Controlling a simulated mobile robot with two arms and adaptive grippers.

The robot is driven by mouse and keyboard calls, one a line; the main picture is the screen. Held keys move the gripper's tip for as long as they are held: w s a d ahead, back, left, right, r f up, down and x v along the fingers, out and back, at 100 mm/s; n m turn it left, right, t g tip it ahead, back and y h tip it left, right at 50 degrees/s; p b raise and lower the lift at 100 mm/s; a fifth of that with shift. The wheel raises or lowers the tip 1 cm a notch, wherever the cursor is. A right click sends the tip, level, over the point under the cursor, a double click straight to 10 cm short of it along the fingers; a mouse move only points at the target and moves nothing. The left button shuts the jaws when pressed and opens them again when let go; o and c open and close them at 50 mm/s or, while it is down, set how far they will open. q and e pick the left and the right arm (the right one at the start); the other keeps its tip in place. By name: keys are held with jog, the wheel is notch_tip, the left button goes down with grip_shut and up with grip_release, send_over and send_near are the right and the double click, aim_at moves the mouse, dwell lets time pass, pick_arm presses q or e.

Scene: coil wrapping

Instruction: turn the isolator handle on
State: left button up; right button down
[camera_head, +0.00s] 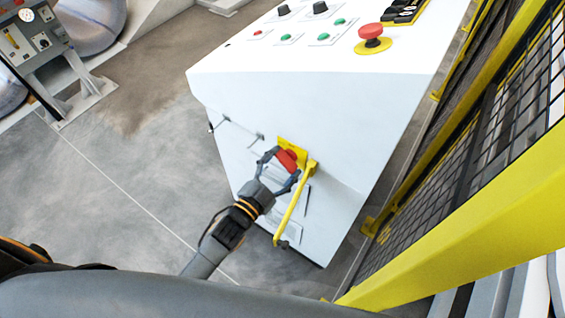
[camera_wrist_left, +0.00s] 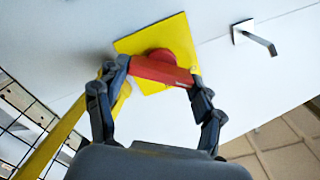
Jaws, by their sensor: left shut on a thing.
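The red isolator handle (camera_head: 287,160) sits on a yellow plate (camera_head: 297,148) on the side of the white control cabinet (camera_head: 215,105). My left gripper (camera_head: 282,170) is at the handle with its fingers on either side of it. In the left wrist view, the red handle (camera_wrist_left: 163,70) lies between the fingertips of my left gripper (camera_wrist_left: 160,75), and the yellow plate (camera_wrist_left: 180,35) is behind it. The handle bar lies crosswise between the fingers, slightly tilted in that view. The left gripper is shut on the handle. My right gripper is not in view.
A yellow bar (camera_head: 292,208) hangs beside the handle, close to the gripper. A red emergency button (camera_head: 372,31) and several knobs are on the cabinet top. A yellow-framed mesh fence (camera_head: 490,130) stands at the right. Grey floor (camera_head: 100,170) is clear at the left.

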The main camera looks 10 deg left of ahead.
pick_arm(q)
jog(key=m, duration=0.4)
jog(key=shift+d+f+m, duration=0.1)
jog(key=shift+f+m, duration=0.05)
jog(key=shift+m, duration=0.25)
jog(key=m+b, duration=0.2)
jog(key=m, duration=0.3)
jog(key=shift+m, duration=0.3)
jog(key=o, duration=1.2)
jog(key=shift+c, duration=0.2)
jog(key=v, duration=1.2)
jog(key=shift+f, duration=0.1)
